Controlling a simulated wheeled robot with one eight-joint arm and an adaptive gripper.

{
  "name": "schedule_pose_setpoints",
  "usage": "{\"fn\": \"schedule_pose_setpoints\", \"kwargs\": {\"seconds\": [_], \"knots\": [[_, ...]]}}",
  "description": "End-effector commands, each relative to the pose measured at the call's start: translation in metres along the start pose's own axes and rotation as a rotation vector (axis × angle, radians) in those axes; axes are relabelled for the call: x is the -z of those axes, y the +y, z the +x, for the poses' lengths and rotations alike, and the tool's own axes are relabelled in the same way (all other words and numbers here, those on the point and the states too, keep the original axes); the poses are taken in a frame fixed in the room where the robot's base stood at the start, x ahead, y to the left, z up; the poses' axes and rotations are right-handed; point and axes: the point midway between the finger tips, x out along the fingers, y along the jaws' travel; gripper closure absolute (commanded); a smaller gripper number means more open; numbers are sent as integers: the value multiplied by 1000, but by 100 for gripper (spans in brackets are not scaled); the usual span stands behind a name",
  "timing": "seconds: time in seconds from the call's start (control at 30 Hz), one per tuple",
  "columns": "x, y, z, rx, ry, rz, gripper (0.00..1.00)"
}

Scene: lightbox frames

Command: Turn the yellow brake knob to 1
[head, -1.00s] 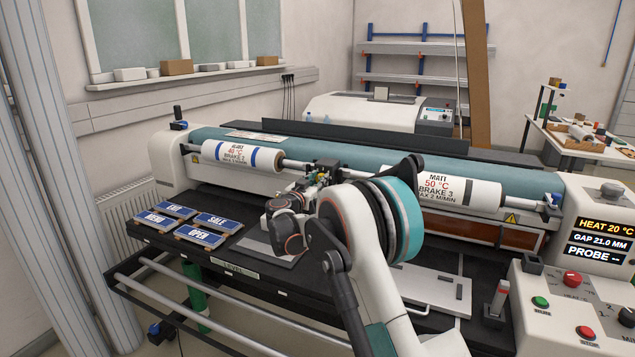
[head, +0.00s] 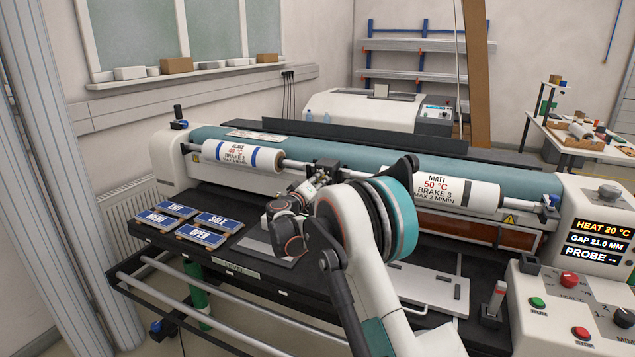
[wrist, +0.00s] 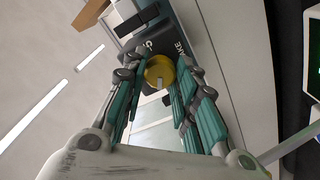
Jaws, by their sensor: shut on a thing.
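The yellow brake knob (wrist: 160,72) shows in the wrist view, on a dark block whose lettering reads "BRAKE" in part. My gripper (wrist: 158,88) has its teal-lined fingers on the left and right sides of the knob and is shut on it. A pale mark shows on the knob's lower part; I cannot read which number it stands at. In the head view my arm covers the knob, and the gripper end (head: 318,178) is small at the middle of the machine, between the two film rolls.
The left roll (head: 243,156) is marked 40 °C, brake 2; the MATT roll (head: 440,190) is marked 50 °C, brake 3. Sign plates (head: 200,235) lie on the bed at left. The control panel (head: 575,300) with buttons stands at right.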

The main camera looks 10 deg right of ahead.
Motion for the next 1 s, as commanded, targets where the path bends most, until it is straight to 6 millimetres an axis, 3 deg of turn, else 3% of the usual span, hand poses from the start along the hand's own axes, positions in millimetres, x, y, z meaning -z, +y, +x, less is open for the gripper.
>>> {"fn": "schedule_pose_setpoints", "kwargs": {"seconds": [0.5,1.0], "knots": [[1,-1,0,1,2,-416,97],[1,-1,0,1,3,-552,97]]}}
